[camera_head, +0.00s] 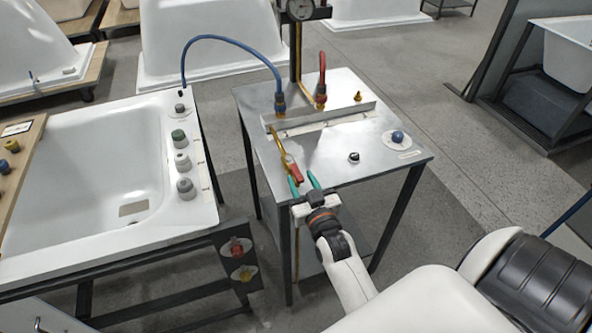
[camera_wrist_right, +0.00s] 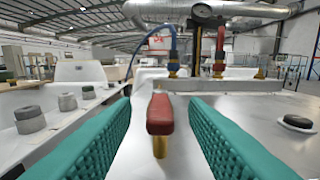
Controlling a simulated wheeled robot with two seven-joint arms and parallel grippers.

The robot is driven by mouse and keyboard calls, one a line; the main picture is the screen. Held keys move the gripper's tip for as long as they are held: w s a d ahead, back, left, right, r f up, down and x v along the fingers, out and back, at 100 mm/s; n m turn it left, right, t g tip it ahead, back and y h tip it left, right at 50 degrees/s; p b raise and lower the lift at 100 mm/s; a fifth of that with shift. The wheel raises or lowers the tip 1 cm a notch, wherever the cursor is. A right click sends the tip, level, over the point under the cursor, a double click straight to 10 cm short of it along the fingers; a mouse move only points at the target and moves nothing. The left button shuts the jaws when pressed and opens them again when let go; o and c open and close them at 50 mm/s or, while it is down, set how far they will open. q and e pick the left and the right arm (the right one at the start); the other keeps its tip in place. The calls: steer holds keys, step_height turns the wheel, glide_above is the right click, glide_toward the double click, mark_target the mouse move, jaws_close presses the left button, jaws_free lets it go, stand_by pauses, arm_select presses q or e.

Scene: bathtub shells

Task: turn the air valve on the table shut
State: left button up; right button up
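The air valve has a red lever handle (camera_head: 294,171) at the end of a thin brass pipe (camera_head: 280,147), near the front left edge of the metal table (camera_head: 335,158). The handle points roughly along the pipe toward my right gripper. My right gripper (camera_head: 302,182) is open, its green fingers at the handle's near end. In the right wrist view the red handle (camera_wrist_right: 160,114) stands centred between the spread fingers (camera_wrist_right: 160,130), with a visible gap on each side. A brass stub shows below it. My left gripper is not in view.
A white manifold bar (camera_head: 320,118) with blue and red hoses and a gauge (camera_head: 300,9) stands behind the valve. A white bathtub (camera_head: 90,165) stands close left.

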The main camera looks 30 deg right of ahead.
mark_target(291, 159)
steer(key=x, duration=0.4)
jaws_close()
